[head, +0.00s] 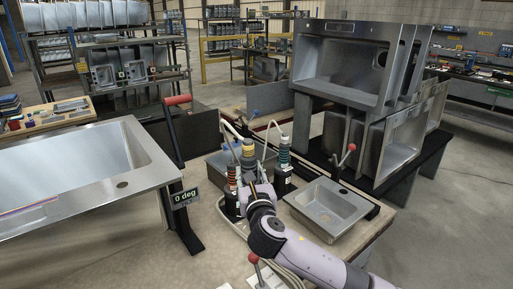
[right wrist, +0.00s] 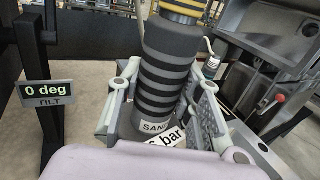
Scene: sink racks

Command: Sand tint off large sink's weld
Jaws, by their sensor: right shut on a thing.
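The large sink (head: 100,187) lies at the left in the head view, its basin facing up. A blue and reddish tinted streak (head: 30,208) runs along its near left rim. My right gripper (head: 249,180) is over the bench and shut around a black ribbed tool with yellow bands (head: 248,150). In the right wrist view its fingers (right wrist: 163,100) close on both sides of this sander (right wrist: 160,75), which stands roughly upright; its label reads "SAN", the rest hidden. I cannot tell whether its base touches the bench. My left gripper is out of view.
A small sink (head: 328,206) lies to the right. A tilt display (head: 184,197) reads 0 deg beside the large sink. Stacked sinks (head: 340,75) stand behind right.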

